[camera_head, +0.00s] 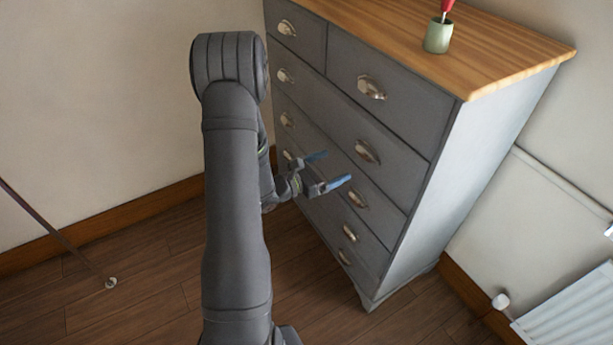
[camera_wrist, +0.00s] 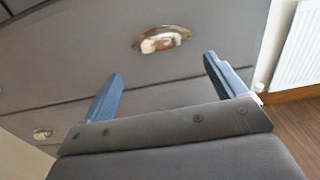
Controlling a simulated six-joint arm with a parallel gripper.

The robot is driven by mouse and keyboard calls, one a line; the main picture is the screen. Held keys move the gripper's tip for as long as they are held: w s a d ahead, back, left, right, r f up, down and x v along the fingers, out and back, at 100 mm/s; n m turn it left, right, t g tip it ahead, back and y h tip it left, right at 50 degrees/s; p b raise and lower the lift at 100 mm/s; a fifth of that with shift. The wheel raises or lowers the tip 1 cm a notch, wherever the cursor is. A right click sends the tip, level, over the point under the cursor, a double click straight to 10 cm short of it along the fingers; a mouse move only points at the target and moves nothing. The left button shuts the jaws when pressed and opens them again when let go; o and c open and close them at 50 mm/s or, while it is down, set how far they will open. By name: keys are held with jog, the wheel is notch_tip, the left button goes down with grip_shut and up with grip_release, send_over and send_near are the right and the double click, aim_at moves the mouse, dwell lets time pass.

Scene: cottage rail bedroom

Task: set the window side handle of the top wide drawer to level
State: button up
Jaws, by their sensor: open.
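The grey chest of drawers (camera_head: 460,190) has two small drawers on top and wide drawers below. The right, radiator-side handle (camera_head: 367,152) of the top wide drawer is a metal cup pull; it slopes with the drawer front, and I cannot tell whether it is level. Its left handle (camera_head: 285,75) is a similar pull. My gripper (camera_head: 327,169) is open and empty, in front of the drawer fronts, below and left of the right handle. In the wrist view, a cup pull (camera_wrist: 162,40) shows beyond the gap between my open fingers (camera_wrist: 164,66), apart from them; which drawer it belongs to is unclear.
A green cup (camera_head: 438,36) with a red-handled item stands on the wooden top (camera_head: 500,50). A white radiator (camera_head: 575,310) and pipe (camera_head: 560,180) are at the right wall. Other pulls, such as the third-row right one (camera_head: 357,199), stick out nearby. The floor (camera_head: 130,290) at left is largely clear.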

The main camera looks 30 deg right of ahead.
aim_at(361, 153)
jog(key=a, duration=0.8)
dwell(0.4)
jog(key=d, duration=1.7)
jog(key=shift+d, duration=0.15)
